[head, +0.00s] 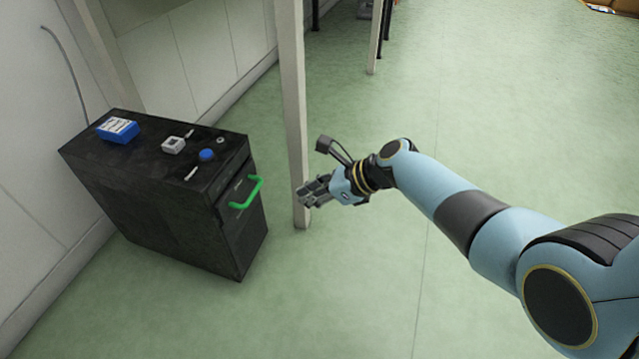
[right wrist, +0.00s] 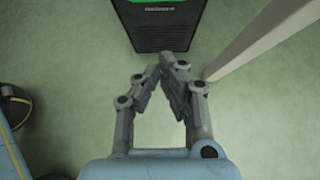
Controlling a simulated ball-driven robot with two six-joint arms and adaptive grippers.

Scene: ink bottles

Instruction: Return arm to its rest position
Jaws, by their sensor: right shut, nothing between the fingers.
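My right arm (head: 455,205) reaches in from the lower right in the head view. Its gripper (head: 303,197) hangs in the air to the right of the black cabinet, apart from the green handle. In the right wrist view the gripper (right wrist: 163,65) is shut, with its fingertips together and nothing between them. The black cabinet (head: 160,200) stands at the left, and its front shows at the top of the wrist view (right wrist: 163,32). My left gripper is not in view.
On the cabinet top are a blue-and-white box (head: 118,130), a small pale square item (head: 173,145), a blue cap-like item (head: 207,155) and small bits. A green handle (head: 247,193) juts from the cabinet front. A pale post (head: 292,100) stands close behind my gripper. Green floor is open at the right.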

